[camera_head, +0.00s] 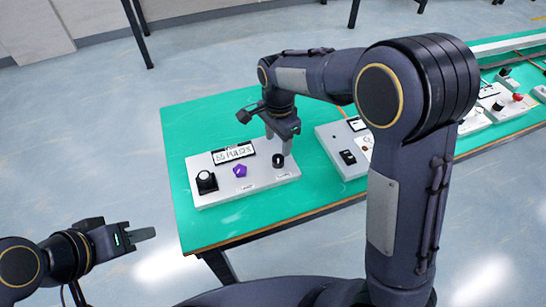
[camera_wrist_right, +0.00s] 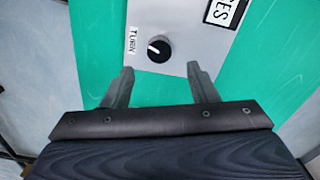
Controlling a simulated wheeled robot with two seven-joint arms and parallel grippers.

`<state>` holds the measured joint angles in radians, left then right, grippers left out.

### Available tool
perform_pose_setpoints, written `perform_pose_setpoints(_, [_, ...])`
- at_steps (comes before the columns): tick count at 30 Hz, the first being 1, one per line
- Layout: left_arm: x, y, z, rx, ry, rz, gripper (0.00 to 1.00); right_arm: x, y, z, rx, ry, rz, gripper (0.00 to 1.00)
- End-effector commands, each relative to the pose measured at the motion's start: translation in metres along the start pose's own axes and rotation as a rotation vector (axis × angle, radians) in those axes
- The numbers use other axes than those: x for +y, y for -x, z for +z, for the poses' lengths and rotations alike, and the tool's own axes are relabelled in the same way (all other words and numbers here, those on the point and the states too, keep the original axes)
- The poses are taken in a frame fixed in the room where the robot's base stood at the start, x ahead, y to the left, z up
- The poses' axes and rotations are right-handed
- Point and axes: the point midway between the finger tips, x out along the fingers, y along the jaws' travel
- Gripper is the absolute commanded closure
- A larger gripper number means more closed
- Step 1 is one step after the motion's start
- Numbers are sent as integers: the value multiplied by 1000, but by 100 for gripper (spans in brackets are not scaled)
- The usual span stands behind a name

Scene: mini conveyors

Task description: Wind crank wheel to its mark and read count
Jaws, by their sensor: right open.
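A light grey panel (camera_head: 222,191) lies on the green table. It carries a label plate (camera_head: 234,153) whose text seems to end in "PULSES"; its first characters are unclear. A round black knob (camera_head: 278,161) sits at the panel's right end. In the right wrist view this knob (camera_wrist_right: 158,48) has a white line and a "TURN" label beside it. My right gripper (camera_head: 279,143) is open and empty above the knob; the knob lies just beyond the gap between its fingertips (camera_wrist_right: 160,68). My left gripper (camera_head: 142,235) is off the table's left side, seen side-on, its opening unclear.
A purple knob (camera_head: 239,171) and a black dial on a square base (camera_head: 206,181) share the panel. A second grey panel (camera_head: 331,143) stands to the right, partly behind my right arm. Bare green table (camera_head: 205,125) lies behind the first panel.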

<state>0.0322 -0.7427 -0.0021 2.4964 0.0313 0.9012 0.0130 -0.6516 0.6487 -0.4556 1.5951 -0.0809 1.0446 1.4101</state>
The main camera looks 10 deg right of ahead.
Motion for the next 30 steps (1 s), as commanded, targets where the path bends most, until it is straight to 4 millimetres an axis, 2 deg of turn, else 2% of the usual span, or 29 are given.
perform_pose_setpoints(12, [-2,-4,2,0,0,0,64,1,-62,0,-1,0,4,47])
perform_pose_setpoints(18, [-2,-4,2,0,0,0,64,1,-74,0,-1,0,1,47])
perform_pose_setpoints(25, [-2,-4,2,0,0,0,64,1,-74,0,-2,0,0,47])
perform_pose_setpoints(30, [-2,-4,2,0,0,0,64,1,-74,0,-2,1,0,68])
